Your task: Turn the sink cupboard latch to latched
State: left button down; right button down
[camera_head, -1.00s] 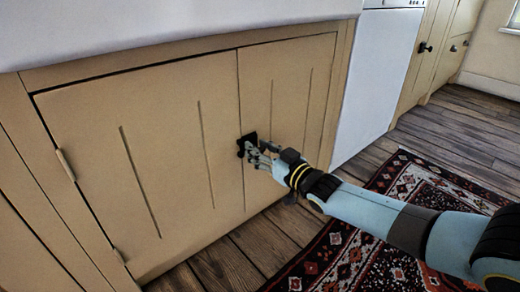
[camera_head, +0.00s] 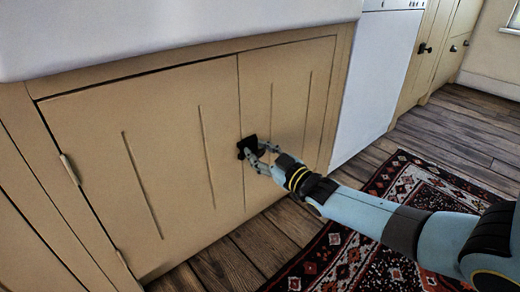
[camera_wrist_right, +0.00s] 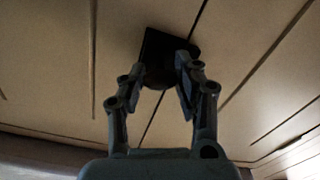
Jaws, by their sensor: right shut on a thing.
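The sink cupboard latch (camera_head: 246,145) is a small black fitting at the seam between the two beige cupboard doors. It also shows in the right wrist view (camera_wrist_right: 162,50) as a dark plate with a rounded knob in front. My right gripper (camera_head: 259,151) reaches it from the right and is shut on the latch knob. In the right wrist view its two fingers (camera_wrist_right: 160,88) stand on either side of the knob. The fingers partly hide the latch, so its exact turn is hard to tell. My left gripper is not in view.
The large left cupboard door (camera_head: 150,165) and the narrower right door (camera_head: 285,110) look closed. The white sink (camera_head: 170,30) overhangs above. A white appliance (camera_head: 375,85) stands to the right. A patterned rug (camera_head: 350,255) lies on the wooden floor.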

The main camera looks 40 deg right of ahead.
jog(key=n, duration=0.2)
jog(key=shift+n+p, duration=0.35)
jog(key=shift+n, duration=0.05)
jog(key=n, duration=0.2)
jog(key=shift+a+n, duration=0.1)
jog(key=shift+n, duration=0.2)
jog(key=n, duration=0.4)
jog(key=shift+f+p, duration=0.15)
jog(key=shift+p, duration=0.25)
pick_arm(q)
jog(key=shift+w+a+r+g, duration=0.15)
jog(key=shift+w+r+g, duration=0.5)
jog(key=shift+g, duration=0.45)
pick_arm(e)
jog(key=shift+a+f+n, duration=0.1)
jog(key=shift+n, duration=2.1)
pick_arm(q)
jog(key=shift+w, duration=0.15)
pick_arm(e)
jog(key=c, duration=0.9)
grip_release()
jog(key=shift+s, duration=0.1)
jog(key=s+d, duration=0.1)
jog(key=s, duration=1)
jog(key=shift+s, duration=0.4)
